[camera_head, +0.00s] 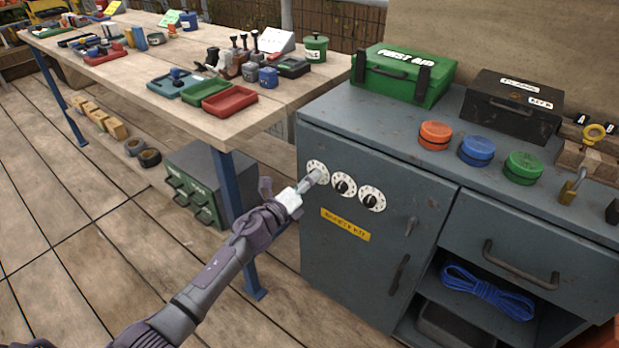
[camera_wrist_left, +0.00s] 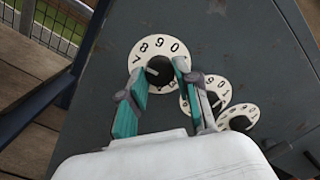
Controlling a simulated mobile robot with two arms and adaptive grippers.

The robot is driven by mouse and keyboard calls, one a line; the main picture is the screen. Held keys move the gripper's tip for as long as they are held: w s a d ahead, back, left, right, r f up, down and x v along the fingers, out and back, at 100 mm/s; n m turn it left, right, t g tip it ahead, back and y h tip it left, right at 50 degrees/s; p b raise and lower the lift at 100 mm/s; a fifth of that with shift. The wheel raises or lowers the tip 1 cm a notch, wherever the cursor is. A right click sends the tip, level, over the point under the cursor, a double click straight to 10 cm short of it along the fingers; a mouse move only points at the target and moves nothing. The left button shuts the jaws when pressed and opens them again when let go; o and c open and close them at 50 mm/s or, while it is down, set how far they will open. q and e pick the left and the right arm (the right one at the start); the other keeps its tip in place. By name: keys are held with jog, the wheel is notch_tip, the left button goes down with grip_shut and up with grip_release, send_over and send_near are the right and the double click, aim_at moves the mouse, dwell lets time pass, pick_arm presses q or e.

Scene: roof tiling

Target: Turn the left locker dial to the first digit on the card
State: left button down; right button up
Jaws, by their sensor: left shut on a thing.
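The left dial (camera_head: 314,164) is the leftmost of three white numbered dials on the grey-blue locker door. My left gripper (camera_head: 312,180) reaches it from the lower left and is shut on its dark knob. In the left wrist view the fingers (camera_wrist_left: 154,84) stand on either side of the knob of the left dial (camera_wrist_left: 160,46). Digits 7, 8, 9 and 0 show around its upper rim; its lower part is partly hidden. A white card (camera_head: 277,40) stands on the wooden bench, its writing too small to read. My right gripper is out of view.
The middle dial (camera_head: 343,186) and right dial (camera_head: 372,198) sit close beside the left one. A yellow label (camera_head: 345,224) is below them. The wooden bench (camera_head: 150,62) stands left of the locker, its blue leg (camera_head: 238,215) near my left arm.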

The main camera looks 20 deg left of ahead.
pick_arm(q)
jog(key=shift+n, duration=1.1)
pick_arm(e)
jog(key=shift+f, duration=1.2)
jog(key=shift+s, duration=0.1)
pick_arm(q)
jog(key=shift+f, duration=0.1)
jog(key=c, duration=0.8)
grip_release()
jog(key=v, duration=1.2)
jog(key=shift+s, duration=0.1)
